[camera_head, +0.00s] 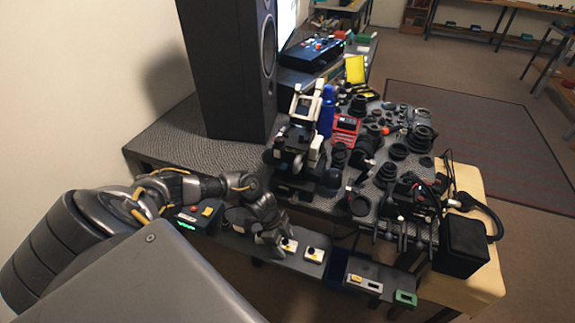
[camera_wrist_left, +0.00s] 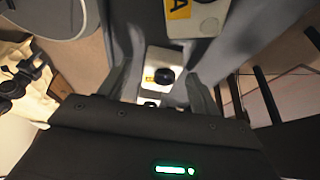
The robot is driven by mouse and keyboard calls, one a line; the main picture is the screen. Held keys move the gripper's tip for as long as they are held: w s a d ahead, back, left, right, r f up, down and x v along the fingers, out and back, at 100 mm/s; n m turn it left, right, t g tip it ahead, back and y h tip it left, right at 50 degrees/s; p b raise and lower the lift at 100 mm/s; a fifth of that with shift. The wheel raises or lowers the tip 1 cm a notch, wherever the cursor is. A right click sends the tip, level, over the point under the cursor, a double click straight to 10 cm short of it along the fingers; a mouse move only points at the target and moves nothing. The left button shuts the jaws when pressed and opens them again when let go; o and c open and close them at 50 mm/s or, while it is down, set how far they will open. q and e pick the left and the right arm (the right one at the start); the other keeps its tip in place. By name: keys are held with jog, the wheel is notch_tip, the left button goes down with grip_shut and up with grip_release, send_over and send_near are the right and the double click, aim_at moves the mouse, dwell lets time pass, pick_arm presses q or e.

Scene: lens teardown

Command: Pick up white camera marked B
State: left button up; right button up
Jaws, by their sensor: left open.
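A white camera with a black round lens and a yellow label (camera_wrist_left: 159,72) lies between the fingers of my left gripper (camera_wrist_left: 164,88) in the left wrist view. Its letter is too small to read. Another white camera, with a yellow label reading A (camera_wrist_left: 196,18), lies further up in that view. In the head view my left gripper (camera_head: 272,242) is low over the narrow front shelf, by a white camera (camera_head: 289,246) that it partly hides. A second white camera (camera_head: 314,254) sits just right of it. The left gripper is open. My right gripper is not seen.
Behind the shelf stands a grey table (camera_head: 190,137) crowded with lenses. It holds a tall black speaker (camera_head: 225,70), a blue bottle (camera_head: 327,110) and a red box (camera_head: 345,130). A dark tray (camera_head: 376,273) with small devices is at the shelf's right. A black box (camera_head: 462,245) stands further right.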

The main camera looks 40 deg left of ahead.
pick_arm(q)
jog(key=shift+f, duration=0.1)
jog(key=c, duration=1.1)
jog(key=shift+r, duration=0.3)
notch_tip(320, 180, up, 2)
jog(key=shift+w+r, duration=0.1)
jog(key=shift+r, duration=0.05)
jog(key=s+a+r+b, duration=0.1)
jog(key=s+a+r, duration=0.4)
jog(key=s+r, duration=0.5)
jog(key=s, duration=0.3)
